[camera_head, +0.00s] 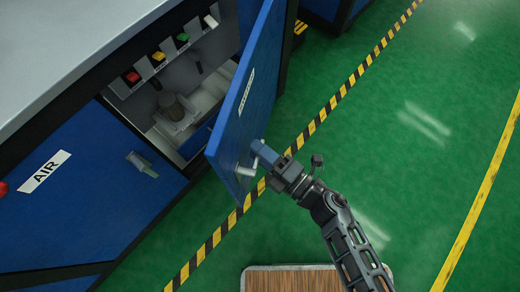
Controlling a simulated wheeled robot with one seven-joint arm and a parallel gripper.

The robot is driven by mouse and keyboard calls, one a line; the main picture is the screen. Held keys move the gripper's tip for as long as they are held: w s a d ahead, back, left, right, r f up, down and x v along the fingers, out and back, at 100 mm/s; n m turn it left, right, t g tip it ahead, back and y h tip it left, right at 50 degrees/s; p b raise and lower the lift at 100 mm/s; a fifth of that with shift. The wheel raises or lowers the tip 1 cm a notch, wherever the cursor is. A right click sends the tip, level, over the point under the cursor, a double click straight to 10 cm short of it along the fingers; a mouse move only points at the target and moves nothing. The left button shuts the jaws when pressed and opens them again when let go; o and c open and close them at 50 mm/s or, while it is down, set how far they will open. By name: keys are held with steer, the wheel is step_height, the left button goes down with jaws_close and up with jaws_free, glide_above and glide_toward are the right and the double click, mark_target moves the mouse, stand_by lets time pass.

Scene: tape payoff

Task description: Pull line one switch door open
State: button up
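The blue switch door (243,105) stands swung well open from the blue cabinet, in the upper middle of the head view. A white label (246,92) is on its outer face; its text is too small to read surely. A pale handle (247,168) sits low near the door's free edge. My gripper (262,155) is at the handle, close against the door's outer face. Its fingers are small and partly hidden, so I cannot tell whether they are shut on the handle.
The open compartment shows red, yellow, green and white switches (182,40) and a grey cylindrical part (172,106). Left of it is a closed blue panel marked AIR (45,172) with its own handle (141,164). Green floor (425,75) with a striped line (325,110) is clear at right.

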steer(key=shift+s, duration=0.1)
steer(key=v, duration=0.7)
steer(key=shift+s+d, duration=0.15)
steer(key=shift+d, duration=0.15)
